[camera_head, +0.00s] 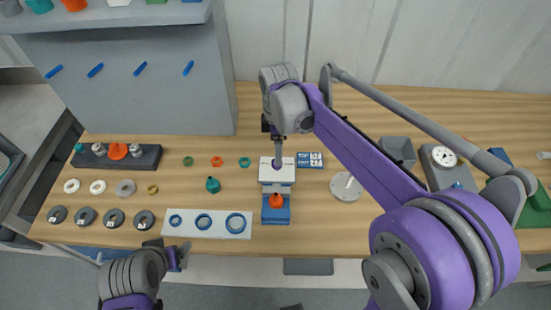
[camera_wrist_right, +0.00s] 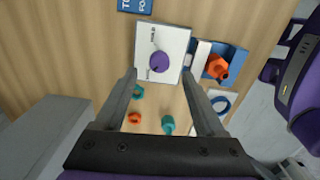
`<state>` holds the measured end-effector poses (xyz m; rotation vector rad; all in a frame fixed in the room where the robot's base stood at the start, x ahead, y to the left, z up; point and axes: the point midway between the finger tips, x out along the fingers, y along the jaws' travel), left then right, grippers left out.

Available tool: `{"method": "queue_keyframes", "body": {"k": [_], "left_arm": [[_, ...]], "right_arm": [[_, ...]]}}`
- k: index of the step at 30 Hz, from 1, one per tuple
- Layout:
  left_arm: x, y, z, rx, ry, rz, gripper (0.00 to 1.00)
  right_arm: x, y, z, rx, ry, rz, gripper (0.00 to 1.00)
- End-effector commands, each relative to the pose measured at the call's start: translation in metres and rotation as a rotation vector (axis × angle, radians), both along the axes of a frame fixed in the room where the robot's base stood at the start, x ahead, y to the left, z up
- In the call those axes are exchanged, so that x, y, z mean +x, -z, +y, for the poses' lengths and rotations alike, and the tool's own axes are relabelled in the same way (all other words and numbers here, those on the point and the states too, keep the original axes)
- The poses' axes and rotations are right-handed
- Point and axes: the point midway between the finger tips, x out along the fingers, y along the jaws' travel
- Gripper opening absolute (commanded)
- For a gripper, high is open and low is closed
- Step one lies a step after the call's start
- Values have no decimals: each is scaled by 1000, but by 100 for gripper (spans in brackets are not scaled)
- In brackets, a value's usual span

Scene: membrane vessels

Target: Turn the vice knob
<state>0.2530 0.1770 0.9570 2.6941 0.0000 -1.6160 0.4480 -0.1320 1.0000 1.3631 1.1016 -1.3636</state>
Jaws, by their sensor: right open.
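The vice has a white block (camera_head: 287,175) with a round purple knob (camera_wrist_right: 159,62) on its top face, beside dark lettering that reads in part "HOLD". Its blue part (camera_wrist_right: 236,60) sits beside the block and holds an orange piece (camera_wrist_right: 216,67), which also shows in the head view (camera_head: 277,201). My right gripper (camera_wrist_right: 159,76) is above the block, pointing down. Its two fingers are apart, one on each side of the knob, with nothing between them; contact cannot be told. My left gripper (camera_head: 176,256) is low at the table's front edge, its jaws unclear.
A white plate (camera_head: 180,228) with blue rings lies left of the vice. A teal fitting (camera_head: 212,185) and several small rings lie nearby. A blue label card (camera_head: 310,160) and a round white-grey stand (camera_head: 346,186) are to the right. A grey cabinet (camera_head: 170,95) stands behind left.

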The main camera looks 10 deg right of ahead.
Motion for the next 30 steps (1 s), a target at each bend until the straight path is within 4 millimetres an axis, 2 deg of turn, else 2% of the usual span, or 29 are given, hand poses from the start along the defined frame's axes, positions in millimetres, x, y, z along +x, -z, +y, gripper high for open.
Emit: {"method": "queue_keyframes", "body": {"k": [3, 9, 13, 21, 30], "left_arm": [[-1, 2, 0, 0, 0, 2, 83], [-1, 4, 0, 0, 0, 3, 83], [-2, 4, 0, 0, 0, 3, 83], [-1, 4, 0, 0, 0, 3, 83], [-1, 4, 0, 0, 0, 3, 83]], "right_arm": [[0, 24, 0, 0, 1, 0, 72], [0, 48, 0, 0, 2, 0, 72], [0, 55, 0, 0, 2, -1, 72], [0, 56, 0, 0, 2, -1, 72], [0, 56, 0, 0, 2, -1, 18]]}}
